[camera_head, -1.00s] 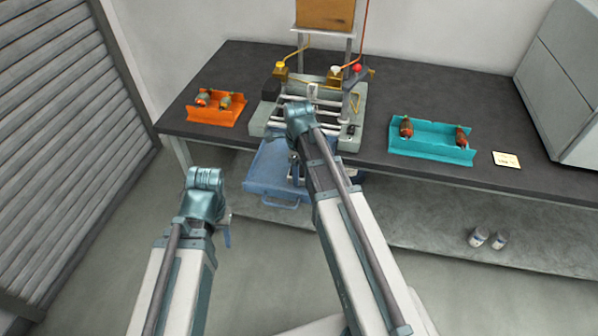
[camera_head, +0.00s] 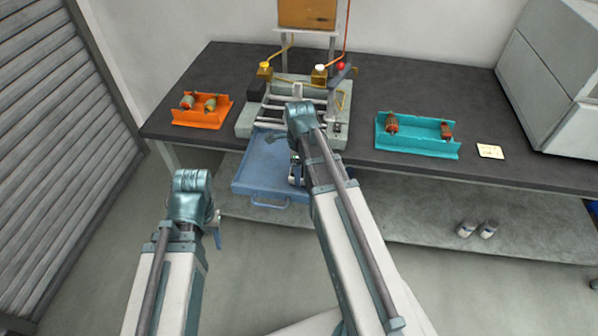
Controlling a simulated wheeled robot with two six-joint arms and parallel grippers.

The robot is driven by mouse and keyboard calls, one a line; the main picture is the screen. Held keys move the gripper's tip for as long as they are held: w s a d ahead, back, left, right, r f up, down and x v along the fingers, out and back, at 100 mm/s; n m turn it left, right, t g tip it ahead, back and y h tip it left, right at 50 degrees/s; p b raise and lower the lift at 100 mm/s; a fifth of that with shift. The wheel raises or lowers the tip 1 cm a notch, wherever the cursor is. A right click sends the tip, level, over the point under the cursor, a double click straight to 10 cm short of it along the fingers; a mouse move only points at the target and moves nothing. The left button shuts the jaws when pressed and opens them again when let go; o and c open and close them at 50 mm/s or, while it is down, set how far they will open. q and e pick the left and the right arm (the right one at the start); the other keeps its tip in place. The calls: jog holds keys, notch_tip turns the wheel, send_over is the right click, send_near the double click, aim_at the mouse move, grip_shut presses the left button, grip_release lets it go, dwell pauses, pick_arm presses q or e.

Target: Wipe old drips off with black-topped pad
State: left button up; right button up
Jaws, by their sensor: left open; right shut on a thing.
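A blue pull-out tray (camera_head: 257,182) juts from the front of the grey winding machine (camera_head: 245,127) on the bench. My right gripper (camera_head: 295,174) is over the tray's right part, mostly hidden behind its own wrist and arm. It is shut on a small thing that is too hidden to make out. I cannot see a black pad top or any drips clearly. My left gripper (camera_head: 217,230) is open and empty, in front of the bench to the left of the tray, and mostly behind its own wrist.
An orange holder (camera_head: 202,121) with two armatures (camera_head: 210,103) is left of the machine. A teal holder (camera_head: 417,147) with two more (camera_head: 392,122) is at its right, beside a pale note (camera_head: 490,151). Two small bottles (camera_head: 464,229) stand on the lower shelf. A grey cabinet (camera_head: 560,70) is far right.

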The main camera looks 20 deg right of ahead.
jog(key=shift+r+p, duration=2.5)
jog(key=shift+r, duration=0.3)
notch_tip(320, 180, up, 3)
jog(key=p, duration=0.3)
